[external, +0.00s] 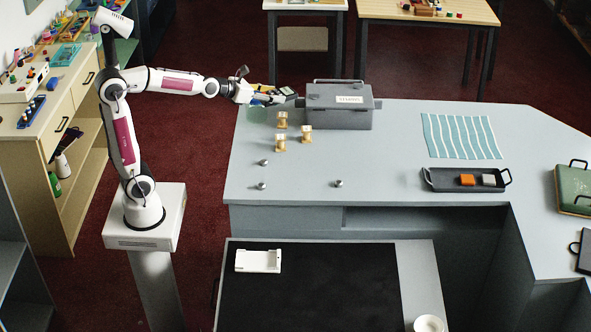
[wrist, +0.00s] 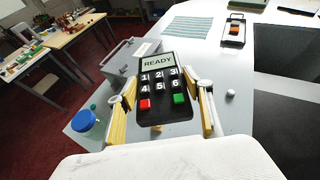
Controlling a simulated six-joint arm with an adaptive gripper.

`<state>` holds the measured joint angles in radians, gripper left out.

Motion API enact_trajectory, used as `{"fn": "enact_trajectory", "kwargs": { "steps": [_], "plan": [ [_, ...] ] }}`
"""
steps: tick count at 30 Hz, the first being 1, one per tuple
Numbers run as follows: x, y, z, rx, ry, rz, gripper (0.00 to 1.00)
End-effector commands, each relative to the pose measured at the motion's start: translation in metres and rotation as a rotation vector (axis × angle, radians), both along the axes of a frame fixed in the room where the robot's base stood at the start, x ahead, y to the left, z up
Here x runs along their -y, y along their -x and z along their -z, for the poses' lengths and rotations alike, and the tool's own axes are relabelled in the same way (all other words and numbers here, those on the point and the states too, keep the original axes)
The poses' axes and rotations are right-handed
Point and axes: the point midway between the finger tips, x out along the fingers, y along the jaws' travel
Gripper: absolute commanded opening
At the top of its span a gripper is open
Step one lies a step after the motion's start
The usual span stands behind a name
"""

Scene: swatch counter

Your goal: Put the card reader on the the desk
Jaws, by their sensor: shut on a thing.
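The card reader (wrist: 162,66) is black, with a READY screen, white number keys and red and green buttons. It also shows in the external view as a small dark shape (external: 288,91). My gripper (wrist: 166,100) is shut on it, one yellow finger on each side. In the external view my gripper (external: 273,97) is over the left back corner of the grey-blue counter (external: 390,150), left of the grey case. A lower black-topped desk (external: 320,290) stands in front of the counter. Whether the reader touches anything below is hard to tell.
The grey case (external: 338,112) stands close on the right. Gold-coloured blocks (external: 279,142) and small metal knobs (external: 263,162) sit near my gripper. A blue-lidded jar (wrist: 83,120) is beside it. A white device (external: 259,261) lies on the black desktop, which is otherwise mostly clear.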

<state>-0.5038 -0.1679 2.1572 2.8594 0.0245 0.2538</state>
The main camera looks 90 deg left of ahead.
Motion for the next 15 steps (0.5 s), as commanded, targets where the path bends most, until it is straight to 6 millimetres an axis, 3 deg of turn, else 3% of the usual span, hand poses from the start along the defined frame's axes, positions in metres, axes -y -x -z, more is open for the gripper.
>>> {"fn": "enact_trajectory", "kwargs": {
  "steps": [6, 15],
  "plan": [
    [0.039, -0.039, 0.033, -0.002, 0.005, 0.077, 0.17],
    [0.1, -0.081, 0.077, -0.002, 0.006, 0.178, 0.17]
  ]
}}
